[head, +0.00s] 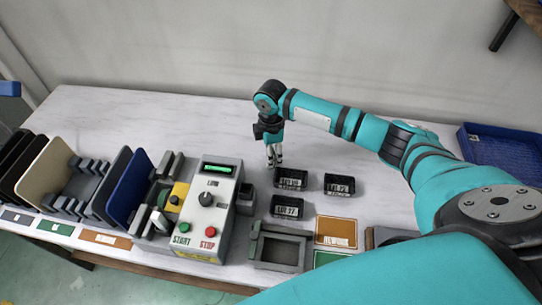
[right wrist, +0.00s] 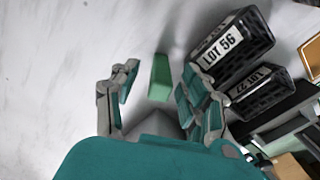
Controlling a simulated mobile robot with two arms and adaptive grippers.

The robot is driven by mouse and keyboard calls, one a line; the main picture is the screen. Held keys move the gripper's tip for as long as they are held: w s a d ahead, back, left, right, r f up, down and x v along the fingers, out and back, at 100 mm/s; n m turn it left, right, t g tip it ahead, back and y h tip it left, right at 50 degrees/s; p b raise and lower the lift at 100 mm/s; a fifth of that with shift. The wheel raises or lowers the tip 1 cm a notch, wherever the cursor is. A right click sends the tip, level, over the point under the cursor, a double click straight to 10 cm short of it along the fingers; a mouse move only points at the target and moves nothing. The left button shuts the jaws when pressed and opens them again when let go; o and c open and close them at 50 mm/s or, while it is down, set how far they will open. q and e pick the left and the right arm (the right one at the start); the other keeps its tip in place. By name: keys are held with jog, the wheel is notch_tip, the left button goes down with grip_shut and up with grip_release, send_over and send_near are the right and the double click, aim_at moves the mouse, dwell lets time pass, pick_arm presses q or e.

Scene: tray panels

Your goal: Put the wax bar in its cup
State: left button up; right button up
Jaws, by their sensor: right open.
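A small green bar, which looks like the wax bar (right wrist: 160,78), lies on the pale table between the fingers of my right gripper in the right wrist view. My right gripper (head: 274,161) is open and points down at the table, behind the black bins, in the head view. Its fingers stand either side of the bar, apart from it. In the head view I cannot make out the bar near the fingers. A small dark open-topped holder (head: 246,194) stands against the right side of the control box; I cannot tell whether it is the cup. My left gripper is not in view.
Black labelled bins (head: 290,179) stand close right of the gripper; one reads LOT 56 (right wrist: 222,46). The control box (head: 207,211) with buttons and a panel rack (head: 45,172) stand left. A grey tray (head: 277,252) lies at the front. The table's back left is clear.

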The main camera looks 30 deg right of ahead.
jog(key=shift+f, duration=0.15)
grip_shut()
dwell(0.4)
